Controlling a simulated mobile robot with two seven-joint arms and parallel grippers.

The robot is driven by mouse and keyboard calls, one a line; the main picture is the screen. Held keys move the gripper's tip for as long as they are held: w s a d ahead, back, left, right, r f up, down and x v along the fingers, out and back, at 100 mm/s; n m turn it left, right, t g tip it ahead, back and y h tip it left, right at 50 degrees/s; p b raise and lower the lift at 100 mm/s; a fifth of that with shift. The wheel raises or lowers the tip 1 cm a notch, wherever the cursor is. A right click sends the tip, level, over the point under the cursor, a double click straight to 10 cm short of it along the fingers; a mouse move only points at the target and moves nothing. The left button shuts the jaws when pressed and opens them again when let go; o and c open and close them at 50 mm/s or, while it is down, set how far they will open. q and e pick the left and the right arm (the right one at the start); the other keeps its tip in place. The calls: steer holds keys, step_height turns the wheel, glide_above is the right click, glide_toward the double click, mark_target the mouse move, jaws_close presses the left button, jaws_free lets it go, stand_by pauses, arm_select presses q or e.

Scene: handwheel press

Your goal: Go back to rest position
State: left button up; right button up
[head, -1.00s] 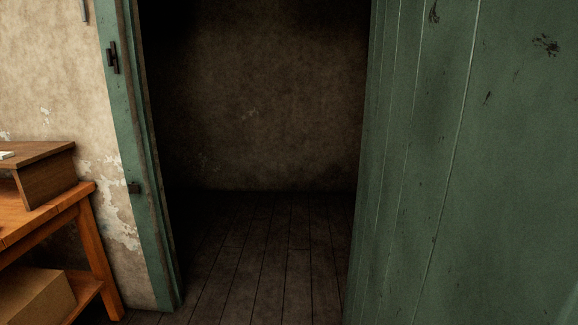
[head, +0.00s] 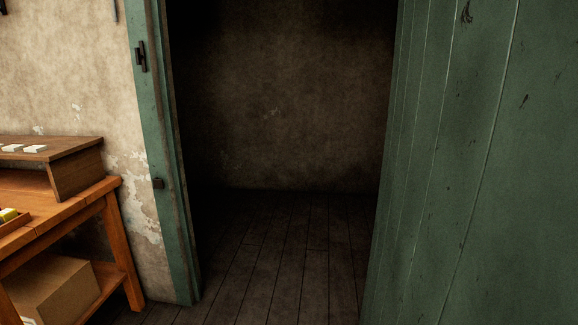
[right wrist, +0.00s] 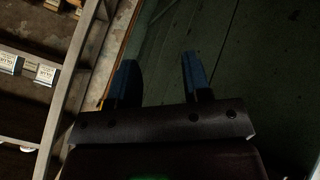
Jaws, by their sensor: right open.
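My right gripper (right wrist: 158,82) shows in the right wrist view. Its two blue fingers stand apart with nothing between them. Dark green planks, likely the door, fill the view behind and to the right of the fingers, and I cannot tell how far off they are. My left gripper is in neither view. In the head view the green door (head: 470,170) stands open on the right, beside a dark doorway.
A green door frame (head: 160,130) borders the doorway. A wooden workbench (head: 70,215) stands at the left, with a cardboard box (head: 55,290) on its lower shelf. The plank floor (head: 285,255) in the doorway is clear. A grey metal frame (right wrist: 70,85) is left of my right gripper.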

steer(key=s+a+f+m+g, duration=0.1)
steer(key=s+a+m+g, duration=0.15)
steer(key=s, duration=0.25)
steer(key=s+a+f+m+g+y, duration=0.1)
steer(key=s+g, duration=0.2)
steer(key=s, duration=0.3)
steer(key=s+a+f+m+g, duration=0.1)
steer(key=s+a+m+g, duration=0.15)
steer(key=s, duration=0.25)
arm_select(q)
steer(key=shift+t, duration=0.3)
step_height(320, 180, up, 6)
steer(key=p, duration=0.7)
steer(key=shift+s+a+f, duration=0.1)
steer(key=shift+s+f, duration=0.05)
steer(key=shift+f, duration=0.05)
arm_select(e)
steer(key=w+r+n+t+y, duration=0.1)
steer(key=w+t, duration=0.9)
steer(key=w, duration=0.2)
steer(key=shift+a+r+n+t, duration=0.2)
steer(key=shift+r+n+t, duration=0.1)
steer(key=shift+n, duration=0.1)
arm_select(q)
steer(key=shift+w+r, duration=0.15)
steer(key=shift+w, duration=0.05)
arm_select(e)
steer(key=shift+s+d, duration=0.1)
steer(key=shift+s, duration=0.05)
